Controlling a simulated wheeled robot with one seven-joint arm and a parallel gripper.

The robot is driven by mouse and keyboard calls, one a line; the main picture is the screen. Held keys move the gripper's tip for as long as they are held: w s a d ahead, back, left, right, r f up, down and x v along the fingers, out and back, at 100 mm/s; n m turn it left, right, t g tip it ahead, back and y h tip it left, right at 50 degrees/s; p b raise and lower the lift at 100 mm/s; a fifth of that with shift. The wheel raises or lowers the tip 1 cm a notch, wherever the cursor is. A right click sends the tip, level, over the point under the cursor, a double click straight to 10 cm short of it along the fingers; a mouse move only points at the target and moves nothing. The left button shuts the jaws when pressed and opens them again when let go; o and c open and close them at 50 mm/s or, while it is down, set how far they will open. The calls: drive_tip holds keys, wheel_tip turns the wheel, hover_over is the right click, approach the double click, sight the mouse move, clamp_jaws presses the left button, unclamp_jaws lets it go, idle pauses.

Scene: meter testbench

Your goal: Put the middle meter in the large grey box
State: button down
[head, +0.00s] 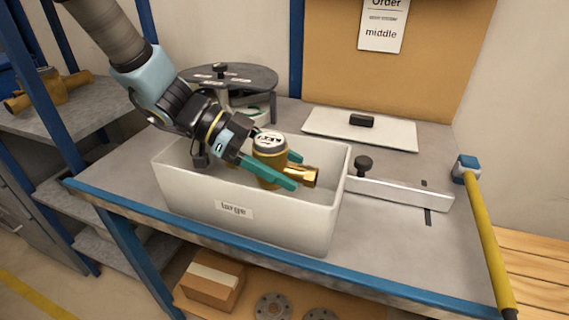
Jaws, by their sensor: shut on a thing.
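The large grey box (290,233) stands on the bench near its front edge, with a label reading "large" on its front wall. A brass meter (268,168) with a white dial face on top and a brass pipe end pointing right is inside the box's outline. My gripper (280,173) reaches in from the upper left, with its green fingers shut on the meter body. The meter looks upright. Its lower part is partly hidden by the near finger, and I cannot tell whether it touches the box floor.
A round dark stand (222,78) is behind the box. A white plate with a black knob (361,121) lies at the back right. A metal rail (400,193) lies right of the box. A yellow bar (487,240) runs along the right edge. An order card (382,25) reads "middle".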

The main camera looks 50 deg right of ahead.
drive_tip(key=shift+f, duration=0.45)
unclamp_jaws()
drive_tip(key=shift+r, duration=0.2)
drive_tip(key=v, duration=0.8)
drive_tip(key=shift+s+d+r+b, duration=0.1)
drive_tip(key=shift+s+r+b, duration=0.05)
drive_tip(key=shift+r+b, duration=0.15)
